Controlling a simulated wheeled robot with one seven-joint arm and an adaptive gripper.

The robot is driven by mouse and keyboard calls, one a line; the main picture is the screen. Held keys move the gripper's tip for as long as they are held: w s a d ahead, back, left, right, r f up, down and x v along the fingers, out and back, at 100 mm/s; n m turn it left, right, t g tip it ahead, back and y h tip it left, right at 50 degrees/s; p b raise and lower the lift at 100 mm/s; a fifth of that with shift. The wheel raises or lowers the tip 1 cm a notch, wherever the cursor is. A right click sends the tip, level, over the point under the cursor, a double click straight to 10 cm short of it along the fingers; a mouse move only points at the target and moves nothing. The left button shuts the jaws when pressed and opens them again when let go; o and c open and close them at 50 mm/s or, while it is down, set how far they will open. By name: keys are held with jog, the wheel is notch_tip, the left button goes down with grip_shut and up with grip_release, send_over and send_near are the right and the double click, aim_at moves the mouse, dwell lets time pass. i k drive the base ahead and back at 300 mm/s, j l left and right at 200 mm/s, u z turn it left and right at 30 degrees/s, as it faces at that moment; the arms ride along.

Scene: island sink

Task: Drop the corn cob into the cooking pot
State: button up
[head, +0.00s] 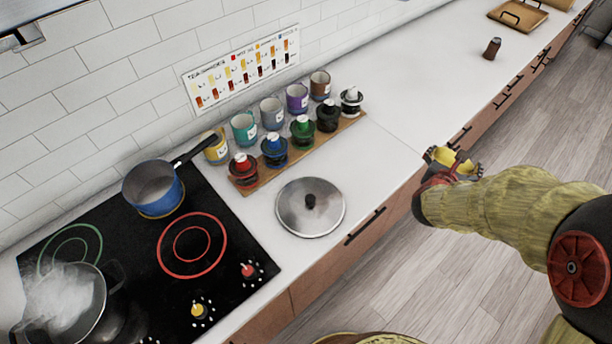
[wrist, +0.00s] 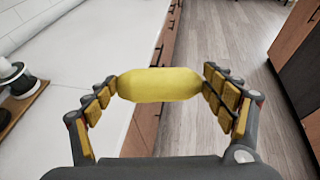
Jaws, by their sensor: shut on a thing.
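The yellow corn cob (wrist: 160,85) is held crosswise between the two fingers of my gripper (wrist: 160,86) in the wrist view. In the head view my gripper (head: 450,162) is at the right, above the counter's front edge, and only a little of the cob shows there. A blue pot (head: 152,190) with a black handle stands at the back of the black cooktop. A dark pan or pot (head: 72,305) gives off steam at the front left of the cooktop. Its inside is partly hidden by the steam. I cannot tell which one is the cooking pot.
A metal lid (head: 310,207) lies on the counter between the cooktop (head: 155,262) and my gripper. A brown shaker (head: 492,48) stands farther right.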

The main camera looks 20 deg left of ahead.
aim_at(97, 307)
jog(key=k+l+u, duration=0.1)
jog(key=u, duration=2.95)
jog(key=i+l+u, duration=0.2)
jog(key=l, duration=0.3)
jog(key=i, duration=0.05)
